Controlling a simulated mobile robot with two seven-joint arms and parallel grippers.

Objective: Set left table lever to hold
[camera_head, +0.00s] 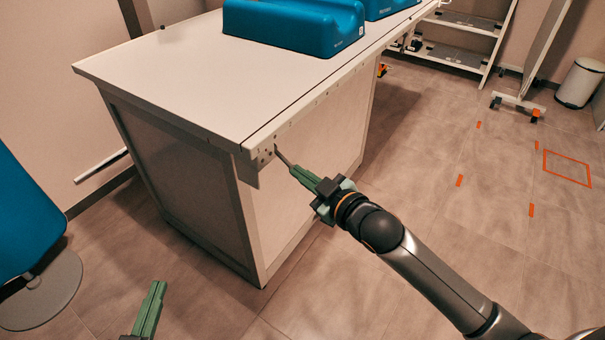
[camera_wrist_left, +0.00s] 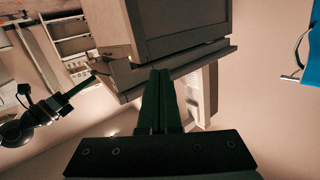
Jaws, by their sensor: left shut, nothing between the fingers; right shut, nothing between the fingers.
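The white table (camera_head: 190,80) stands in the middle of the head view. A pale plate (camera_head: 248,170) with small dark marks is fixed at its near corner. A short grey lever (camera_head: 283,158) sticks out from the plate, pointing down and right. My right gripper (camera_head: 293,170) is shut and empty, its green fingertips at the lever's free end; I cannot tell if they touch. My left gripper (camera_head: 160,284) is shut and empty, low at the bottom left, apart from the table. Its green fingers also show in the left wrist view (camera_wrist_left: 160,74).
Blue padded blocks (camera_head: 290,25) lie on the table top. A blue chair (camera_head: 25,215) with a round base stands at the left. Steps (camera_head: 455,55) and a white bin (camera_head: 580,83) stand at the back right. The floor right of the table is mostly clear, with orange marks.

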